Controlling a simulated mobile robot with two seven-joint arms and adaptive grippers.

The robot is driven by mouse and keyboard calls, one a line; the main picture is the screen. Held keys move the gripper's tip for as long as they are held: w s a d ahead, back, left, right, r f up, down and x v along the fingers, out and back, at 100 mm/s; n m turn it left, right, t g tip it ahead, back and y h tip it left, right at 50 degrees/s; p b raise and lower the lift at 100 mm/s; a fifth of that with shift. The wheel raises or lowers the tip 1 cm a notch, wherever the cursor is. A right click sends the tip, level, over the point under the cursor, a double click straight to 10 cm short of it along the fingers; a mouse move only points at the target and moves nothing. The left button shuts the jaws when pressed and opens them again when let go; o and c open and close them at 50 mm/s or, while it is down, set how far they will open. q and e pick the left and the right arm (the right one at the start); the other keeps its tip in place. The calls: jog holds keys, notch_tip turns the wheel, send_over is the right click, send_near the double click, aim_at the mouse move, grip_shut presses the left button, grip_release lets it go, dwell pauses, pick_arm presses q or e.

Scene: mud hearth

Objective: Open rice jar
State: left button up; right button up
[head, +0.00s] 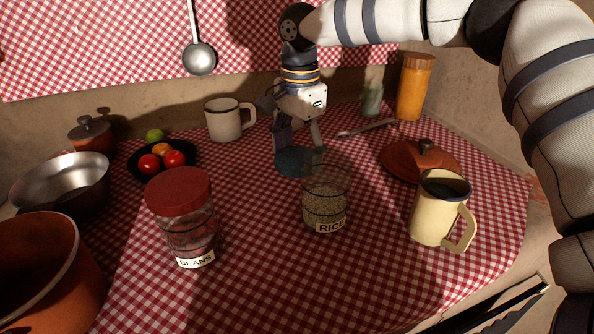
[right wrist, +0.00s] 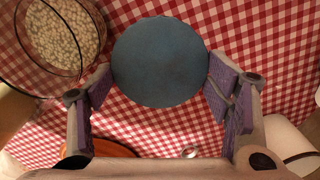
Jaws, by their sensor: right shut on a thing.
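The rice jar (head: 326,205) is a clear glass jar with a RICE label, standing upright in the middle of the checked cloth. Its top is uncovered, and pale grains show inside it in the right wrist view (right wrist: 62,38). My right gripper (head: 298,150) is shut on the round blue lid (head: 294,161), just behind and left of the jar. In the right wrist view the lid (right wrist: 160,62) sits between both finger pads (right wrist: 160,80), apart from the jar. I cannot tell whether the lid touches the cloth. My left gripper is not in view.
A beans jar (head: 182,215) with a red lid stands left. A cream mug (head: 430,212) and a terracotta lid (head: 405,160) are right. A white mug (head: 224,121) and a fruit bowl (head: 140,168) stand back left. Cloth in front of the rice jar is clear.

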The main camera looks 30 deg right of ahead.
aim_at(298, 184)
notch_tip(298, 184, down, 5)
jog(key=shift+r, duration=0.1)
jog(key=shift+f, duration=0.25)
jog(key=o, duration=1)
jog(key=shift+r, duration=0.1)
